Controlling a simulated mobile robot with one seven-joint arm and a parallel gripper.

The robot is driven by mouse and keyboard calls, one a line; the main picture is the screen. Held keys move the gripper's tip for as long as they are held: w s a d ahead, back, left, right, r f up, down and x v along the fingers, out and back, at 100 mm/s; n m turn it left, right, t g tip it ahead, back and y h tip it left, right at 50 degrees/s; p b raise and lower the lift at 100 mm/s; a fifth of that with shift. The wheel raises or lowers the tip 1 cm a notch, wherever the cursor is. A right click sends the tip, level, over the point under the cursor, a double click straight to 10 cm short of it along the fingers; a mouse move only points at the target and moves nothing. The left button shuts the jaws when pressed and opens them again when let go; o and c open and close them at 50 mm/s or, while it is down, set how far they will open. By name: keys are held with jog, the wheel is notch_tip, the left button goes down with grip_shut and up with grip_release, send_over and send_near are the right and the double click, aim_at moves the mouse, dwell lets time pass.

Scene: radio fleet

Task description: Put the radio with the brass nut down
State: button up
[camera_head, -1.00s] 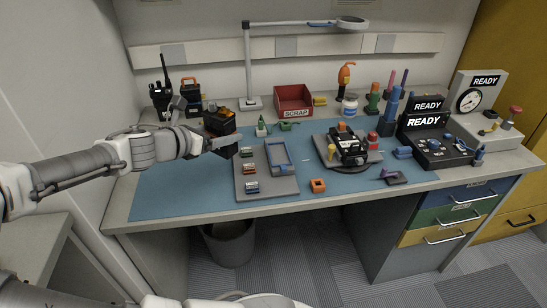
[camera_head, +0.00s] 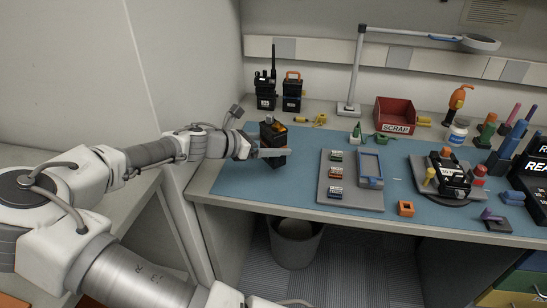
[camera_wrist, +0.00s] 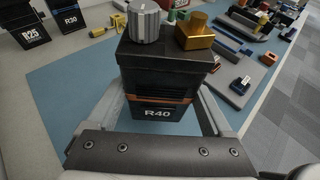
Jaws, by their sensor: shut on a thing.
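My gripper (camera_head: 270,152) is shut on a black radio (camera_head: 272,140) marked R40, with its fingers on both sides of the body. In the wrist view the radio (camera_wrist: 165,85) is upright, with a grey knob (camera_wrist: 145,22) and a square brass nut (camera_wrist: 195,33) on top. An orange band runs across its front. In the head view it is over the back left part of the blue mat (camera_head: 240,188), left of the grey parts tray. I cannot tell whether its base touches the mat.
Two radios, R25 (camera_head: 265,92) and R30 (camera_head: 292,92), stand at the back left. A yellow tool (camera_head: 320,119) lies behind the mat. The grey tray (camera_head: 350,202), lamp (camera_head: 348,108) and red scrap bin (camera_head: 394,114) are to the right. The mat's front left is clear.

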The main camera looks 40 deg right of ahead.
jog(key=shift+f+b, duration=0.6)
jog(key=shift+f, duration=1.25)
